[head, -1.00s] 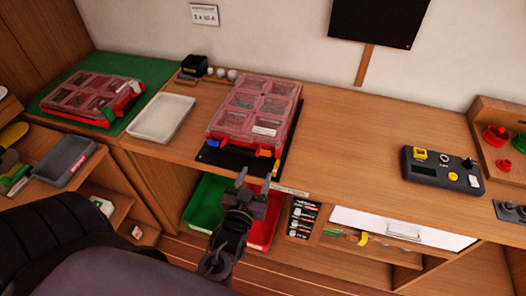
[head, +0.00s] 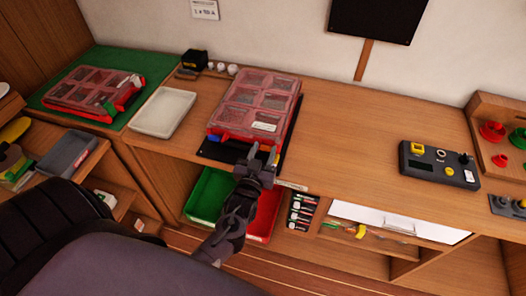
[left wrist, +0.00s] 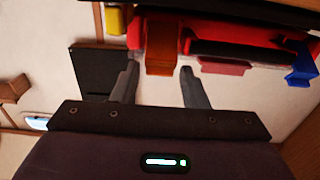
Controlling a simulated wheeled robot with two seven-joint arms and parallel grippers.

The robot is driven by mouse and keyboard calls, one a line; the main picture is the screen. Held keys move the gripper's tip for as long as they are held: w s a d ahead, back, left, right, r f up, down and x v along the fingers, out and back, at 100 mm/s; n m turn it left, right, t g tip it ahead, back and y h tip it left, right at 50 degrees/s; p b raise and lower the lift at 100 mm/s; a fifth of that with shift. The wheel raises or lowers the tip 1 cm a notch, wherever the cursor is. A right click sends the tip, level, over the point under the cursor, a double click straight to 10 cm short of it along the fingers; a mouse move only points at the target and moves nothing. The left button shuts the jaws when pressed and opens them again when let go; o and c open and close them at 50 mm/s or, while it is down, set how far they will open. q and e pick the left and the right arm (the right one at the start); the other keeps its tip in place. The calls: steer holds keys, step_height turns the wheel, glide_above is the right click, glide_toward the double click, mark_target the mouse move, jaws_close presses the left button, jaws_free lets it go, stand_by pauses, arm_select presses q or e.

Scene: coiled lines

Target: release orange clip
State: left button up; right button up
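The red case with a clear compartmented lid (head: 252,103) stands on the bench on a black mat (head: 215,152). My left gripper (head: 263,155) is at the case's front edge in the head view and hides most of the front there. In the left wrist view, the orange clip (left wrist: 162,48) hangs on the red case front (left wrist: 215,30). My left gripper (left wrist: 157,85) is open, with one finger either side of the clip's lower end and gaps to both. A blue clip (left wrist: 302,66) is at the right of that view. My right gripper is not in view.
A second lidded case (head: 95,92) lies on a green mat at the left, beside a white tray (head: 163,112). Green (head: 208,195) and red (head: 264,215) bins stand below the bench edge. A dark control box (head: 438,165) is on the right. The bench between is clear.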

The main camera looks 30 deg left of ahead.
arm_select(q)
steer(key=c, duration=0.6)
steer(key=b, duration=0.2)
steer(key=f+t+b, duration=0.1)
steer(key=shift+s+f+b, duration=0.2)
steer(key=shift+s+b, duration=0.05)
steer(key=shift+b, duration=0.15)
steer(key=shift+c, duration=0.2)
steer(key=shift+s+r+t+b, duration=0.1)
steer(key=shift+t+b, duration=0.25)
steer(key=shift+t, duration=0.15)
steer(key=shift+d, duration=0.1)
steer(key=shift+r, duration=0.1)
steer(key=o, duration=1)
